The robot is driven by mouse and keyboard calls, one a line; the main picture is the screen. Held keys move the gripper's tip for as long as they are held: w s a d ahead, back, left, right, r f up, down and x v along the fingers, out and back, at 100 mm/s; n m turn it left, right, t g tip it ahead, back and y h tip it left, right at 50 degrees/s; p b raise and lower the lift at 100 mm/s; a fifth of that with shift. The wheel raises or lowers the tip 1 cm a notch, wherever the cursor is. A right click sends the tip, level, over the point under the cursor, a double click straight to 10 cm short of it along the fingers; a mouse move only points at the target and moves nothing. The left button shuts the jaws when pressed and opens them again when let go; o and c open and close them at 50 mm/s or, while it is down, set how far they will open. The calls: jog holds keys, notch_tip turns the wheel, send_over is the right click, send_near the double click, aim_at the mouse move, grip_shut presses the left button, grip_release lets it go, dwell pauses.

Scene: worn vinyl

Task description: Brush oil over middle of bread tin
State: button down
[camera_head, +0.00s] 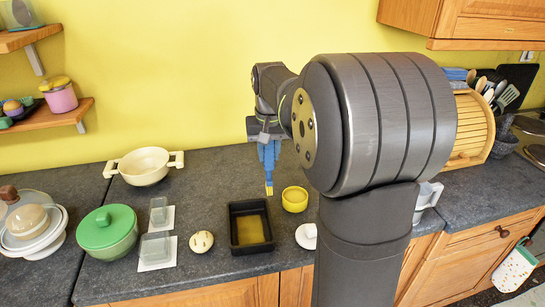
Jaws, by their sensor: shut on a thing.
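The bread tin (233,232) is a black rectangular tin on the dark counter, with a yellow-brown bottom. My gripper (268,160) has blue fingers and points down behind the tin's right back corner. It is shut on a brush (269,189), of which mainly the yellowish tip shows below the fingers. The tip appears to be above the counter, apart from the tin. A small yellow bowl (295,204) stands just right of the tin; its inside looks yellow, and I cannot tell how much oil it holds.
A round cream item (201,242) lies left of the tin, and a white item (306,236) lies to its right, partly behind my arm. Clear containers (156,248), a green lidded pot (107,230) and a cream two-handled pot (145,167) stand further left. The counter behind the tin is clear.

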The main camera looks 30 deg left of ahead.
jog(key=s, duration=1)
jog(key=shift+s+d+r, duration=0.15)
jog(key=shift+s+r, duration=0.05)
jog(key=shift+s, duration=0.1)
jog(key=shift+f, duration=2.6)
jog(key=s, duration=0.5)
jog(key=shift+f, duration=0.9)
jog(key=shift+w, duration=0.1)
